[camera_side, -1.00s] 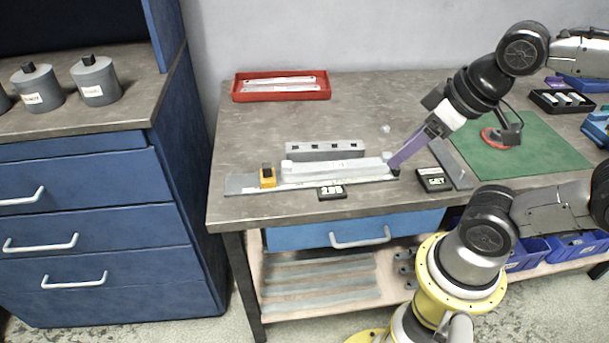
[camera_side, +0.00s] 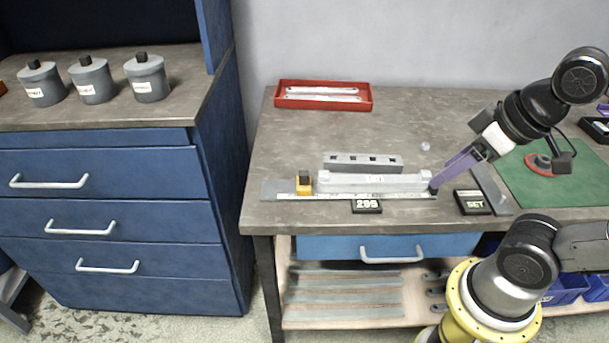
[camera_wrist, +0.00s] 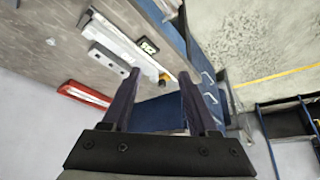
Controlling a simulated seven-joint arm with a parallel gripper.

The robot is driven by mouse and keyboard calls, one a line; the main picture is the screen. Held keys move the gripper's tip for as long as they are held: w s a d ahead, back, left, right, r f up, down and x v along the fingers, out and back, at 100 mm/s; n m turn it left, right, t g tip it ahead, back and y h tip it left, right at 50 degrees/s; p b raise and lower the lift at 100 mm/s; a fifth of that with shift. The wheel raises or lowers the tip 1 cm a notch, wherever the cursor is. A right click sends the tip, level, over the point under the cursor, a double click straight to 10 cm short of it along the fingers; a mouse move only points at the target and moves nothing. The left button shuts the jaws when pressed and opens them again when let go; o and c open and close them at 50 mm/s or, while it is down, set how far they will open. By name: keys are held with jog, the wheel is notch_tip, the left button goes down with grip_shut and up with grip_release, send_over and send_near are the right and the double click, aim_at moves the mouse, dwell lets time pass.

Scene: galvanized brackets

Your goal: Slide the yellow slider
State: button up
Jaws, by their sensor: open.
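The yellow slider (camera_side: 304,185) with a dark top sits near the left end of a flat scale rail (camera_side: 272,191) at the table's front. It also shows small in the wrist view (camera_wrist: 164,77), beyond my fingertips. My gripper (camera_side: 434,187) has long purple fingers and is at the right end of the rail, well right of the slider and not touching it. In the wrist view the gripper (camera_wrist: 160,76) is open with nothing held between its fingers. Whether the fingertips touch the rail's end is unclear.
A pale long bar (camera_side: 350,182) lies along the rail, with a grey holed block (camera_side: 362,162) behind it. A display reading 295 (camera_side: 367,206) and a SET box (camera_side: 472,203) stand in front. A red tray (camera_side: 285,101) is at the back. The table's middle back is clear.

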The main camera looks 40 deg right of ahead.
jog(key=w+r+n, duration=0.4)
jog(key=w+r, duration=0.2)
jog(key=r, duration=0.1)
jog(key=n+g, duration=0.5)
jog(key=g, duration=0.1)
send_over(304, 172)
notch_tip(304, 172, down, 10)
notch_tip(304, 172, down, 14)
jog(key=shift+r, duration=0.1)
jog(key=shift+c, duration=0.3)
grip_shut()
jog(key=shift+r, duration=0.1)
